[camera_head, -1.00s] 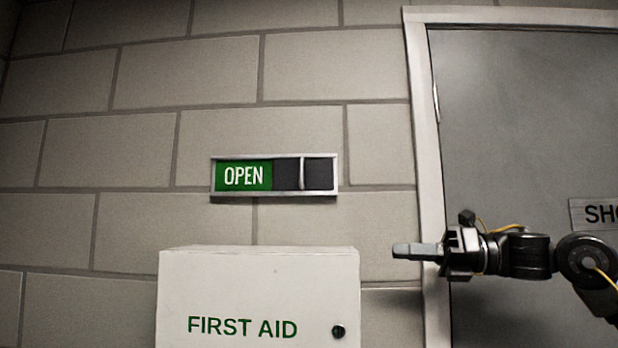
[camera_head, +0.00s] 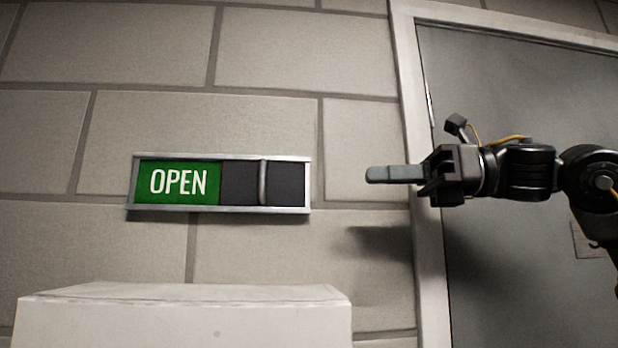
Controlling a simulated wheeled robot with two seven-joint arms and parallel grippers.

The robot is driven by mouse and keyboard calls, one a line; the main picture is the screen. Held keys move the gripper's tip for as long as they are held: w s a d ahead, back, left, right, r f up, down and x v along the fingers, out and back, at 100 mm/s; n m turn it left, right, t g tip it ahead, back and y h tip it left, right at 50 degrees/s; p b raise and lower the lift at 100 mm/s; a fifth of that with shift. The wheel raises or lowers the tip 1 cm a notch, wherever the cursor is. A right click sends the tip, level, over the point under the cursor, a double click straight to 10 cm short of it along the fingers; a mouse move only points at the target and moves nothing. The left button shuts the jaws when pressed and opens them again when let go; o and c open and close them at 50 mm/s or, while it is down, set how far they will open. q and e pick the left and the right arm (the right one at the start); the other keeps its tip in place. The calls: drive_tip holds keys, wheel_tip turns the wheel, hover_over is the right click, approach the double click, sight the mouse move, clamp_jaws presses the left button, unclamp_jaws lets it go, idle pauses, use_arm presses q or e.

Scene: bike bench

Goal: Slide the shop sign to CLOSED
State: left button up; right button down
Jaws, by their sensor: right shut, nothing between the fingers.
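The shop sign (camera_head: 178,182) is a wide metal-framed strip on the block wall. Its left part is green and reads OPEN; its right part is a dark panel. My right gripper (camera_head: 372,174) is shut and empty, pointing left. Its fingertips are to the right of the sign at about the sign's height in the picture, apart from it. My left gripper is not in view.
A white cabinet (camera_head: 180,322) stands out from the wall below the sign. A grey door (camera_head: 520,110) with a pale frame (camera_head: 408,60) is on the right, behind my right arm. The wall around and above the sign is clear.

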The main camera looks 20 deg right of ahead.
sight(263, 180)
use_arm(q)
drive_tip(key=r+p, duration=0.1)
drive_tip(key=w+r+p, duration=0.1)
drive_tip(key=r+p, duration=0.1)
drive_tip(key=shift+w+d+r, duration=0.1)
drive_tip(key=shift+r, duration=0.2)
use_arm(e)
drive_tip(key=x, duration=1.3)
drive_tip(key=shift+w+a, duration=0.25)
drive_tip(key=shift+a, duration=0.05)
drive_tip(key=shift+f, duration=0.1)
